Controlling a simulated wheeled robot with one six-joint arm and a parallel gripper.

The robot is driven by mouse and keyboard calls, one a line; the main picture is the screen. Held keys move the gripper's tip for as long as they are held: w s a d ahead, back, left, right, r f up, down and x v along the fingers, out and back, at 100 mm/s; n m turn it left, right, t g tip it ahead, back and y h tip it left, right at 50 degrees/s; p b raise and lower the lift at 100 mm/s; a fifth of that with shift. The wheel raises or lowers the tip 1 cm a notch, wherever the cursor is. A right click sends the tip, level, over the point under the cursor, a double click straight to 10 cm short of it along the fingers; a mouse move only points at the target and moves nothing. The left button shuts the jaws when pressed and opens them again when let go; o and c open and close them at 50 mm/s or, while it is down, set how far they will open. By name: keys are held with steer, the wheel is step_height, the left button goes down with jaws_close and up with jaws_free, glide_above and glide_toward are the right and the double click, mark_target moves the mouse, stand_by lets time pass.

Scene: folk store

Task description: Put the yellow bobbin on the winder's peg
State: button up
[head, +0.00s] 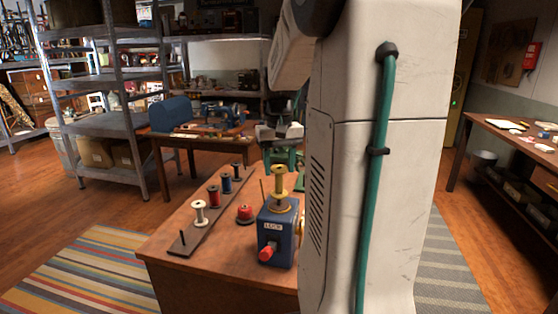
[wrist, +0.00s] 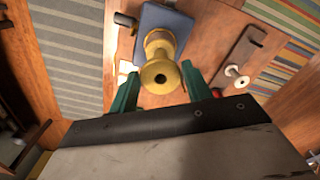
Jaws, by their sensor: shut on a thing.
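The yellow bobbin (head: 279,186) stands upright over the top of the blue winder (head: 277,243), which has a red knob on its front. In the wrist view the bobbin (wrist: 159,50) is between the teal fingers of my gripper (wrist: 158,82), with its open end towards the camera; the winder (wrist: 180,28) lies beneath it. My gripper is shut on the bobbin. The winder's peg is hidden, and I cannot tell whether the bobbin is around it or just above it. A thin rod (head: 263,191) rises beside the bobbin.
Left of the winder, a dark board (head: 192,233) carries a row of pegs with white (head: 199,212), red (head: 214,197) and blue (head: 227,184) bobbins. Its nearest peg is empty. The table's front left is clear.

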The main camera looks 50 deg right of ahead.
steer(key=shift+f, duration=1.35)
steer(key=o, duration=0.8)
step_height(320, 180, up, 8)
steer(key=shift+f, duration=0.1)
